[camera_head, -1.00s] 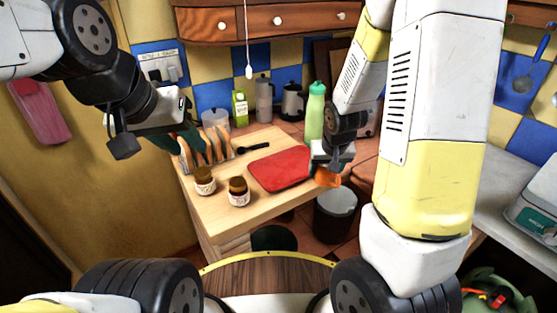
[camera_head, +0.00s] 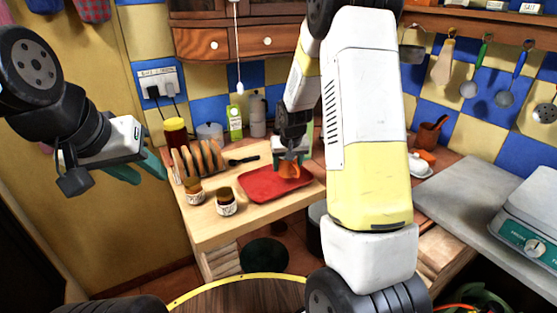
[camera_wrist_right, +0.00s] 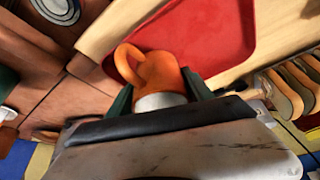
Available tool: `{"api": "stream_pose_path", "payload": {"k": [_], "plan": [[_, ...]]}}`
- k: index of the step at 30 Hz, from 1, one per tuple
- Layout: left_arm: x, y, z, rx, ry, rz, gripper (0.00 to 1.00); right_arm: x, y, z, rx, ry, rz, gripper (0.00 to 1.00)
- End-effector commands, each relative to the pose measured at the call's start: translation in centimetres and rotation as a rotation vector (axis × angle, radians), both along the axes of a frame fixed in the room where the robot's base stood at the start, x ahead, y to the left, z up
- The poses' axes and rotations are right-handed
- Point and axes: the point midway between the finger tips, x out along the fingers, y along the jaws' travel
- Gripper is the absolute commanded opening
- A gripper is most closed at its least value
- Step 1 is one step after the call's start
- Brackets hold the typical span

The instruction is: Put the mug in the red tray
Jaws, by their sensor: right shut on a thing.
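The orange mug (camera_head: 289,170) is in my right gripper (camera_head: 290,158), which is shut on it. In the head view the mug appears over the back right part of the red tray (camera_head: 262,186). In the right wrist view the mug (camera_wrist_right: 158,72) lies between the two fingers (camera_wrist_right: 165,98), its handle to the left, with the red tray (camera_wrist_right: 205,35) beyond it. I cannot tell whether the mug touches the tray. The tray lies flat on the wooden counter. My left gripper (camera_head: 140,168) is open and empty, left of the counter.
Two small jars (camera_head: 227,203) stand left of the tray. A rack of bread slices (camera_head: 195,158) and a dark-handled utensil (camera_head: 244,160) lie behind. A bottle (camera_head: 235,122) and canisters stand against the tiled wall. A scale (camera_head: 530,232) sits on the right counter.

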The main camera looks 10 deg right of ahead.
Motion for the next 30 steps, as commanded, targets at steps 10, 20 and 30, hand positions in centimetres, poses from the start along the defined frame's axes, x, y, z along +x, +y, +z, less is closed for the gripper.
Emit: {"api": "stream_pose_path", "payload": {"k": [10,20,30], "plan": [[0.0,0.0,0.0,0.000,0.000,0.000,0.36,3.5,-1.4,-0.3,0.001,-0.002,0.000,0.11],[0.0,0.0,0.0,0.000,0.000,0.000,0.36,3.7,-1.5,-3.9,0.000,-0.001,0.001,0.11],[0.0,0.0,0.0,0.000,0.000,0.000,0.36,3.7,-1.5,-4.2,0.000,0.000,0.001,0.66]]}}
